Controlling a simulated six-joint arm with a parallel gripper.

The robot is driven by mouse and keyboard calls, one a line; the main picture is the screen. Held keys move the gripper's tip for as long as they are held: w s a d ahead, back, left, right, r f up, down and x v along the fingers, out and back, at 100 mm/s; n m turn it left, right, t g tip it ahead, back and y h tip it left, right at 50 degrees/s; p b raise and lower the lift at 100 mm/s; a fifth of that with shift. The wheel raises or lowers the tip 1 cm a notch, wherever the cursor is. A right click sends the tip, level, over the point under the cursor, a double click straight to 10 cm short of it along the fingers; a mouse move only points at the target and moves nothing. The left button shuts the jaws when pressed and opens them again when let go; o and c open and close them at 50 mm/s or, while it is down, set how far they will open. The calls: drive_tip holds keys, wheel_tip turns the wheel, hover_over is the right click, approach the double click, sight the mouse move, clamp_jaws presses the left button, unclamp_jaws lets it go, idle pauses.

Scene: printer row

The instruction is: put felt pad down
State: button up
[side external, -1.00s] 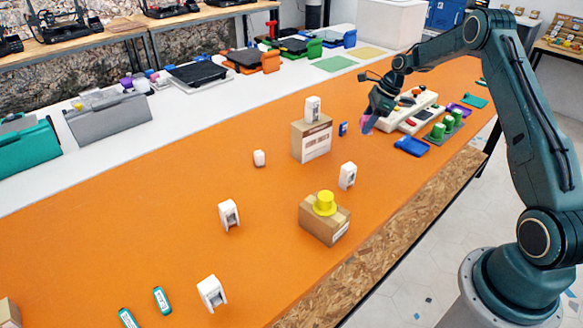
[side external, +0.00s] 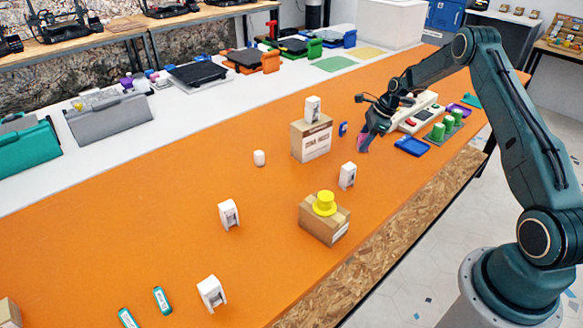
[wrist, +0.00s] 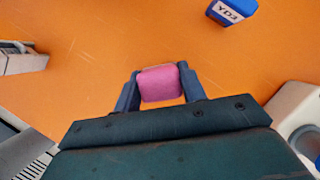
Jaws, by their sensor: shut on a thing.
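The felt pad (wrist: 160,84) is a small pink block in the wrist view. My gripper (wrist: 158,90) is shut on it, with one dark finger at each side. In the side view my gripper (side external: 364,140) points down at the orange table, and the pink pad (side external: 362,146) shows at its tip. From these views I cannot tell whether the pad touches the table or hangs just above it.
A blue block (wrist: 232,9) lies near the pad; it also shows in the side view (side external: 343,128). A cardboard box (side external: 311,140) with a white part on top stands to the left. A white device (side external: 414,112) and a blue tray (side external: 412,146) are at the right. Orange table (side external: 380,185) is bare in front.

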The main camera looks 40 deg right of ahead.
drive_tip(key=shift+f, duration=0.1)
drive_tip(key=o, duration=1)
drive_tip(key=shift+c, duration=0.2)
drive_tip(key=v, duration=1.2)
drive_tip(key=shift+r, duration=0.2)
